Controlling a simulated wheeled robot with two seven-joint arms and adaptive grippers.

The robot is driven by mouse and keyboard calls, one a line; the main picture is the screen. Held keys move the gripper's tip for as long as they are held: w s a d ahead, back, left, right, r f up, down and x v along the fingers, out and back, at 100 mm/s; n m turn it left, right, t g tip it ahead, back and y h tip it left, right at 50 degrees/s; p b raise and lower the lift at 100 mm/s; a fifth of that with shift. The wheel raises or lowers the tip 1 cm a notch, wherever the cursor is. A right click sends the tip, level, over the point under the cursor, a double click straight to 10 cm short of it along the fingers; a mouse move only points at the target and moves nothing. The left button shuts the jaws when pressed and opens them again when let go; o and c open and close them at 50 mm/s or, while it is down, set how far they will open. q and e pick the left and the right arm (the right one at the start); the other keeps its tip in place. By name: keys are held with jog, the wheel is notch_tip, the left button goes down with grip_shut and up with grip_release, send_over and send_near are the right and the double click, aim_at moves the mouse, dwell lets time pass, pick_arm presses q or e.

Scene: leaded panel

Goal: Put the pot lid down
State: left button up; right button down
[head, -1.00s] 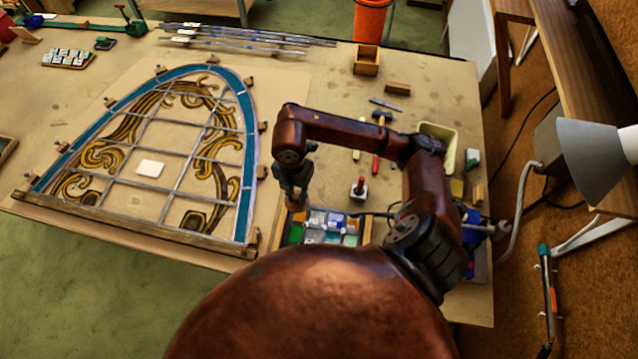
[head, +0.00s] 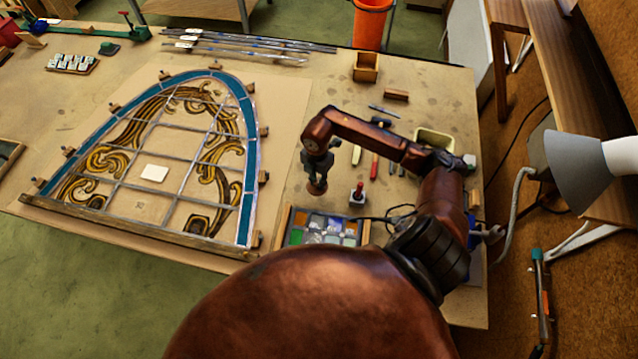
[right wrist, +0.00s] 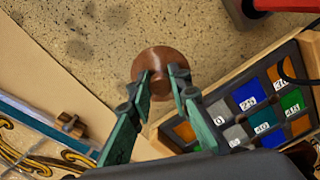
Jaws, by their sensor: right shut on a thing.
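The pot lid is a small round brown disc, seen in the right wrist view (right wrist: 150,58) between the fingertips and in the head view (head: 317,189) just under my gripper. My right gripper (head: 317,180) points down and is shut on the lid; its green fingers (right wrist: 162,88) show on either side of the lid's middle. The lid is over bare tabletop, left of a small red-topped object and behind the tray of coloured glass. I cannot tell whether the lid touches the table. My left gripper is not in view.
The tray of coloured glass (head: 287,238) is close in front of the lid. A red-topped object (head: 358,190) stands to the right. The leaded panel (head: 180,153) lies on a board to the left. Tools and a cream bin (head: 436,143) are further right. Bare tabletop lies behind the lid.

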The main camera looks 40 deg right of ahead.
jog(key=shift+w+d+f, duration=0.15)
jog(key=shift+d+f, duration=0.2)
jog(key=shift+f, duration=0.1)
notch_tip(320, 180, down, 3)
jog(key=shift+r+p, duration=0.1)
jog(key=shift+p, duration=0.65)
jog(key=shift+d+f, duration=0.1)
jog(key=shift+f, duration=0.2)
jog(key=shift+f, duration=0.1)
jog(key=c, duration=1.8)
grip_release()
